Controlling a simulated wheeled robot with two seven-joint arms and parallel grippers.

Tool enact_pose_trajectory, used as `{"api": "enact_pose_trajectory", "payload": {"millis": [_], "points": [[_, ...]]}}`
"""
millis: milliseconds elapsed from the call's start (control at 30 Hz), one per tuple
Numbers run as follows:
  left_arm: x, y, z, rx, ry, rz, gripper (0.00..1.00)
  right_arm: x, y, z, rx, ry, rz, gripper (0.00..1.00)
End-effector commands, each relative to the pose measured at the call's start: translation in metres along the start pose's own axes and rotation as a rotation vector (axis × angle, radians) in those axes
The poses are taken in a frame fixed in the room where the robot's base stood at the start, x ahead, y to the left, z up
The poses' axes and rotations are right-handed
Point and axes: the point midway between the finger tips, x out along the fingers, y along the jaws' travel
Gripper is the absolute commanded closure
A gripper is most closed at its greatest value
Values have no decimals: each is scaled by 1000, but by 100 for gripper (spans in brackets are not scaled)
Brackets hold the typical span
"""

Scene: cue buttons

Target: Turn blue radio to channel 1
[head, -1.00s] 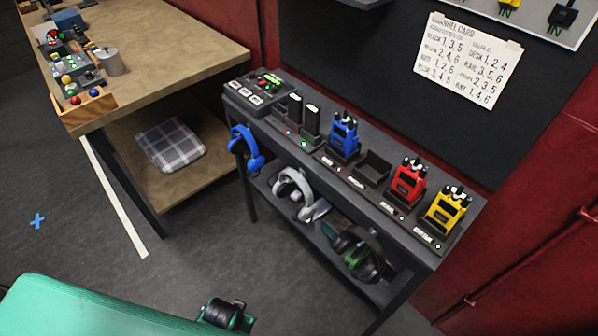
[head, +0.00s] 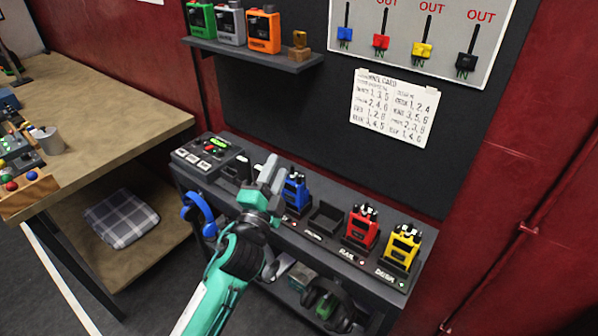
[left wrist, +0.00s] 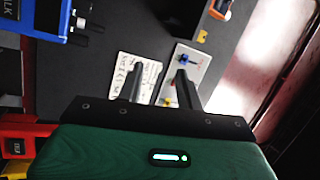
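The blue radio (head: 295,189) stands upright in its charging slot on the dark shelf unit (head: 335,252), partly covered by my left gripper. Its knobs on top are small and the channel setting cannot be read. My left gripper (head: 272,172) is just left of the blue radio and above the shelf top in the head view, apparently not holding anything. In the left wrist view the two fingers (left wrist: 161,78) are apart with nothing between them, and part of the blue radio (left wrist: 48,18) shows at the upper left. My right gripper is in no view.
A red radio (head: 360,229) and a yellow radio (head: 402,246) stand to the right, past an empty slot (head: 325,218). A button box (head: 207,155) is at the left end. A card (head: 393,108) and a switch board (head: 415,70) hang behind. Headphones (head: 198,214) hang in front.

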Motion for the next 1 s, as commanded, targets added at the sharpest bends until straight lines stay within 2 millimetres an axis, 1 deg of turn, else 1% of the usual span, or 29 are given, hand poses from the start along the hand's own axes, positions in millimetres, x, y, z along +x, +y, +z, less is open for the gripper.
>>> {"api": "enact_pose_trajectory", "payload": {"millis": [33,67,100,167,200,233,300,400,500,533,600,633,700,767,867,900,967,1000], "points": [[18,-13,-23,95,93,-60,64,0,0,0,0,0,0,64],[26,-20,-38,156,152,-97,64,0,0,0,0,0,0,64],[36,-27,-57,238,229,-144,64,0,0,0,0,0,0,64],[47,-35,-86,361,346,-214,64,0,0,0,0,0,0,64],[53,-38,-106,445,426,-261,64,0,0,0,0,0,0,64],[56,-40,-120,509,484,-295,64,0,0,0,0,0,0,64],[61,-41,-151,657,622,-372,64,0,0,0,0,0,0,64],[64,-34,-189,870,825,-476,64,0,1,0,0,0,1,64],[62,-20,-216,1083,1033,-569,64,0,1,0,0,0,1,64],[62,-14,-221,1146,1096,-593,64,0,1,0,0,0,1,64],[61,-1,-229,1292,1248,-647,64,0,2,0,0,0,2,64],[60,5,-230,1353,1316,-665,64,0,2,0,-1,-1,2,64],[61,19,-227,1491,1475,-700,64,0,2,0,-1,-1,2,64],[63,30,-218,1605,1616,-717,64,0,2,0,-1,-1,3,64],[69,41,-192,1778,1864,-717,64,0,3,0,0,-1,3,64],[73,42,-179,1839,1966,-704,64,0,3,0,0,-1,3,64],[79,40,-156,1923,2124,-669,64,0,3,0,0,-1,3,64],[84,36,-139,1968,2230,-635,64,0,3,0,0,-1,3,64]]}}
